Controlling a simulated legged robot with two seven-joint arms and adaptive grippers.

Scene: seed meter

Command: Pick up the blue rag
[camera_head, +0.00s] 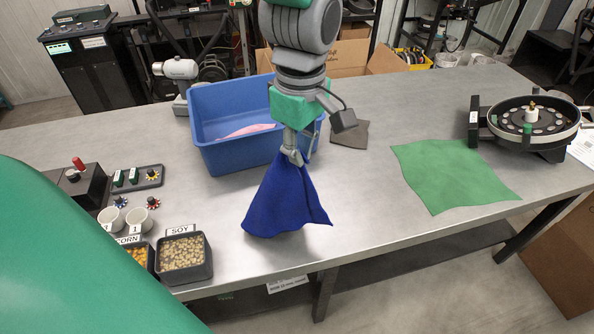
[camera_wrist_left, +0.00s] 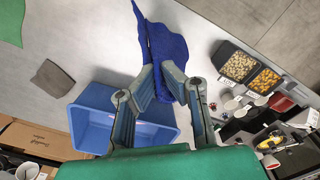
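The blue rag (camera_head: 284,205) hangs in a cone shape from my left gripper (camera_head: 294,155) in the head view, just in front of the blue bin. The rag's top is pinched between the fingertips, and its folds spread below. I cannot tell whether its lower edge touches the table. In the left wrist view the rag (camera_wrist_left: 160,45) extends from between the two fingertips of the left gripper (camera_wrist_left: 162,74). My right gripper is in neither view.
A blue bin (camera_head: 235,157) with a pink cloth (camera_head: 248,131) inside stands behind the rag. A green cloth (camera_head: 452,175) and a round seed plate device (camera_head: 533,123) are at right. Cups and a soy tray (camera_head: 184,258) are at front left. A grey-brown cloth (camera_head: 350,134) lies behind.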

